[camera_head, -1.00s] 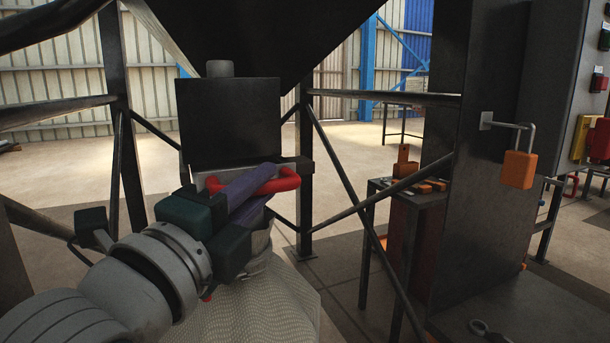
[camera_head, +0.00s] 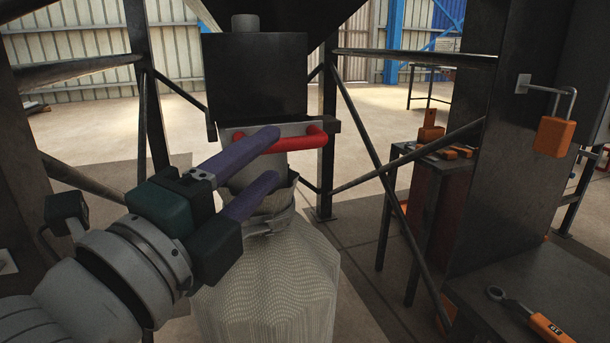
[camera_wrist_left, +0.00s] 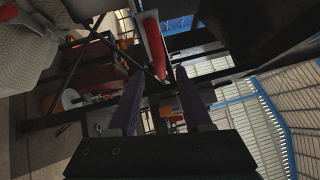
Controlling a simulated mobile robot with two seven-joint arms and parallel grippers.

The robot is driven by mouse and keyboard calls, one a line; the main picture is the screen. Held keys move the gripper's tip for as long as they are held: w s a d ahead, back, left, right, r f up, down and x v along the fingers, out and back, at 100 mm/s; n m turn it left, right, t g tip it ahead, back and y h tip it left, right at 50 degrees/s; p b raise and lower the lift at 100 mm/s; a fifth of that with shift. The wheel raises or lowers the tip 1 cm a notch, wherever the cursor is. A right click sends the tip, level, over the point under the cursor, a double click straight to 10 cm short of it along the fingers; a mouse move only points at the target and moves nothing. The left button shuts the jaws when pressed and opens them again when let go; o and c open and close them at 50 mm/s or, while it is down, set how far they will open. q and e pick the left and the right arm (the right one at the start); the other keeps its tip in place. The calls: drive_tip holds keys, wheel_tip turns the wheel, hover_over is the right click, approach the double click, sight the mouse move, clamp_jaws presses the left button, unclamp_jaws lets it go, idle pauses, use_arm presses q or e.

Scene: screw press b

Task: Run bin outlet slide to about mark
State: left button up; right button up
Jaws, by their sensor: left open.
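The bin outlet slide shows as a flat dark bar with a pale plate (camera_head: 237,131) under the black outlet box (camera_head: 257,80). Its red looped handle (camera_head: 309,141) sticks out at the front. My left gripper (camera_head: 274,157) is open, its two purple fingers spread apart at the handle's left part. The upper finger covers part of the handle; the lower one is below it. In the left wrist view the red handle (camera_wrist_left: 153,45) shows ahead between the fingertips, and I cannot tell whether they touch it. No mark on the slide can be made out. My right gripper is not in view.
A pale woven bag (camera_head: 265,285) hangs below the outlet. Dark frame legs and braces (camera_head: 327,160) stand around it. At right, an orange padlock (camera_head: 555,137) hangs on a dark column, and an orange-handled wrench (camera_head: 530,318) lies on a dark surface.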

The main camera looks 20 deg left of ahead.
use_arm(q)
drive_tip(key=v, duration=0.4)
drive_tip(key=shift+s+a, duration=0.1)
drive_tip(key=shift+s, duration=0.25)
